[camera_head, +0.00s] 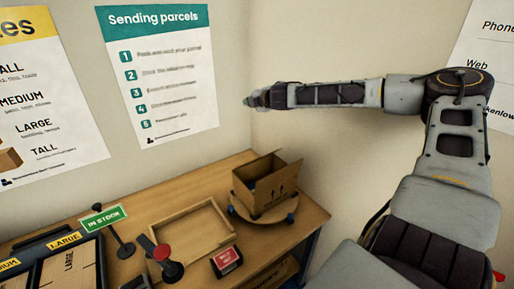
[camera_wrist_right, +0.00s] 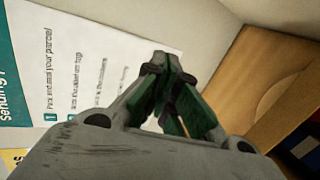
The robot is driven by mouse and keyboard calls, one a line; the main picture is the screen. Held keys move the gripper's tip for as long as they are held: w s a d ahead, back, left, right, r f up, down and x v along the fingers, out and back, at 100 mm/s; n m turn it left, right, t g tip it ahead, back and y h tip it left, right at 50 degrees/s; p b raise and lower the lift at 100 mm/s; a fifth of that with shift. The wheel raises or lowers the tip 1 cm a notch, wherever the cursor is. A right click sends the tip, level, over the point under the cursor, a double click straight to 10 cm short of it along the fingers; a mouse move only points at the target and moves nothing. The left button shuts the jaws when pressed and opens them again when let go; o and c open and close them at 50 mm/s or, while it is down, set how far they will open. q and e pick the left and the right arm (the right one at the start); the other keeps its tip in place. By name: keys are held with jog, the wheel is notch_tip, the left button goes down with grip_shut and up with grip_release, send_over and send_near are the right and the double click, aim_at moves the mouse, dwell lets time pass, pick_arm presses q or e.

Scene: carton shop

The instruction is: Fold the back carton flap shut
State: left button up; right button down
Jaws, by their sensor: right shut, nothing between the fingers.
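The open cardboard carton (camera_head: 268,186) stands on a round turntable (camera_head: 284,212) near the right end of the wooden bench. Its flaps stand up or splay outward, and arrows are printed on its side. I cannot tell the back flap apart surely from the other raised flaps. My right gripper (camera_head: 250,101) is raised well above the carton, near the wall, and apart from it. Its fingers also show in the right wrist view (camera_wrist_right: 168,68), shut and empty. My left gripper is not in view.
A shallow wooden tray (camera_head: 178,252) lies left of the carton. A red-topped stand (camera_head: 162,253), a red sign (camera_head: 227,261) and a green "IN STOCK" sign (camera_head: 104,218) stand nearby. Flat cartons (camera_head: 70,270) fill a rack at left. The wall is close behind the bench.

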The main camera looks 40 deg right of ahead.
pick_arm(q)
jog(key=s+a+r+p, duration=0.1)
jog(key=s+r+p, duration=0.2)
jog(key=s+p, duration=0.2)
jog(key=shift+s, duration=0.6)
pick_arm(e)
jog(key=s+a+f+m+g+y, duration=0.1)
jog(key=s+f+m+g, duration=0.6)
jog(key=m, duration=1.1)
jog(key=shift+a+f+y, duration=0.25)
jog(key=shift+f+y, duration=0.25)
jog(key=shift+f, duration=0.45)
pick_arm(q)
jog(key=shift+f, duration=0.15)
pick_arm(e)
jog(key=shift+f, duration=0.25)
